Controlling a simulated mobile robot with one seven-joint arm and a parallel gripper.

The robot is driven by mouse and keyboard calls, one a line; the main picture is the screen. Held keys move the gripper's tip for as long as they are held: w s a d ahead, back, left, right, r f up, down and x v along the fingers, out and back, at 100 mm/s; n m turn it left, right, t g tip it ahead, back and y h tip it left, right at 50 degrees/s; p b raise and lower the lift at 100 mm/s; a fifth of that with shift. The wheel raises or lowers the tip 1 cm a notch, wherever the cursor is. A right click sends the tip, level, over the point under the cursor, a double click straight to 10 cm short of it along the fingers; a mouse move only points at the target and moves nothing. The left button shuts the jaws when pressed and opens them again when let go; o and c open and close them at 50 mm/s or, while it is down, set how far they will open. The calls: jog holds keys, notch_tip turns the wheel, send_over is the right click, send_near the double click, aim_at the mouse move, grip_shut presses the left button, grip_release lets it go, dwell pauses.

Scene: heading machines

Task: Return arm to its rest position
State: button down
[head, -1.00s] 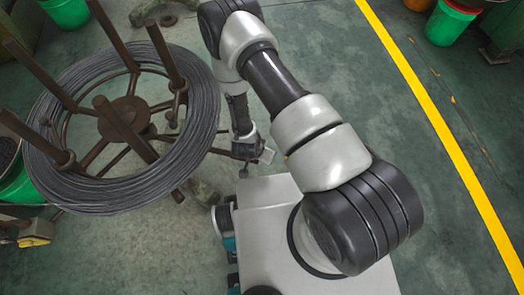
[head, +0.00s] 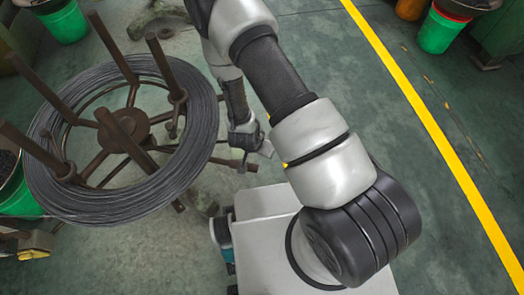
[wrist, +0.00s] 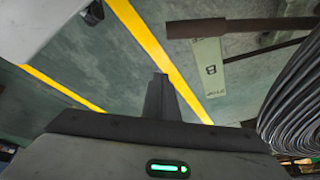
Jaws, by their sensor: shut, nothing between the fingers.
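My gripper shows in the wrist view (wrist: 160,88), its dark fingers together with nothing between them, over the green floor near a yellow line. In the head view my gripper (head: 246,158) hangs below the far part of my arm, just right of the wire reel, and its fingertips are small and hard to make out there. My arm reaches up and left from my base, and its elbow is cut off by the top edge.
A coil of grey wire (head: 188,165) lies on a rusty reel stand with upright posts (head: 113,48), close left of my gripper. Green buckets stand at the top left (head: 66,22) and top right (head: 440,32). Open floor (head: 370,110) lies to the right, crossed by a yellow line (head: 425,112).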

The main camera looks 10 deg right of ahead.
jog(key=shift+s+r, duration=0.1)
jog(key=shift+r, duration=0.4)
jog(key=w+a+r+n+y, duration=0.1)
jog(key=w+a+r, duration=0.1)
jog(key=r, duration=0.7)
jog(key=w+a+r+n+y, duration=0.1)
jog(key=w+r+y, duration=0.1)
jog(key=r, duration=0.7)
jog(key=w+a+r+n+y, duration=0.1)
jog(key=w+a+r, duration=0.1)
jog(key=r, duration=0.7)
jog(key=s+d+r+n+t, duration=0.1)
jog(key=s+d+r, duration=0.15)
jog(key=r, duration=0.55)
jog(key=s+d+r+n, duration=0.2)
jog(key=s+r, duration=0.2)
jog(key=r, duration=0.4)
jog(key=s+d+r+n+h, duration=0.1)
jog(key=s+d+r, duration=0.2)
jog(key=s, duration=0.3)
jog(key=s+d+r, duration=0.3)
jog(key=s+r, duration=0.1)
jog(key=s, duration=0.2)
notch_tip(320, 180, up, 14)
jog(key=p, duration=1.4)
jog(key=shift+d+r+t, duration=0.15)
jog(key=shift+d+t, duration=0.1)
jog(key=shift+t, duration=0.15)
